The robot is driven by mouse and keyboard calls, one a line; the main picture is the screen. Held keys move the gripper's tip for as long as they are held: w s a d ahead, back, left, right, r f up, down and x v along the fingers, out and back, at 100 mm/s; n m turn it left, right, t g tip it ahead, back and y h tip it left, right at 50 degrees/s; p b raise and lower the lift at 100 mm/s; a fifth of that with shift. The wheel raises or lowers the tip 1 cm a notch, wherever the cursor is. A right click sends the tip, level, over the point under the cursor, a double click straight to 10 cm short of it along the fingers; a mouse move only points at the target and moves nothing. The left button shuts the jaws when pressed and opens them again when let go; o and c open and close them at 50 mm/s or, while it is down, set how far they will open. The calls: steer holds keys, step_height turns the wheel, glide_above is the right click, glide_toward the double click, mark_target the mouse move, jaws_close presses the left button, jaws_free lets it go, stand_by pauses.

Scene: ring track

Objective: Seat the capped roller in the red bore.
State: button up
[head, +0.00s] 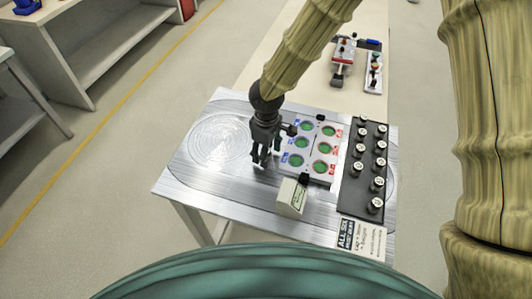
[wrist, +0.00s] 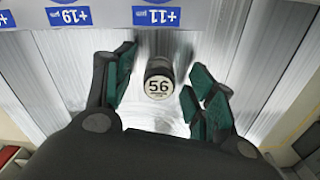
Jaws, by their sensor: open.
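The capped roller (wrist: 158,86) is dark with a pale round cap marked 56. In the wrist view it stands between the fingers of my gripper (wrist: 161,75), with gaps on both sides. In the head view my gripper (head: 264,158) points down over the metal table, left of the bore plate; I cannot make out the roller there. The pale bore plate (head: 311,155) has several green-centred bores, with blue labels along its left side and red labels along its right. The right column includes a red-rimmed bore (head: 320,167). Which bore the task means is unclear.
A black rack (head: 350,190) with several white-capped rollers stands right of the plate. A small pale box (head: 291,197) sits in front of the plate. A printed card (head: 345,234) lies at the front right. The metal table (head: 190,172) is bare at left.

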steer(key=shift+w, duration=0.1)
jaws_close()
steer(key=shift+r, duration=0.1)
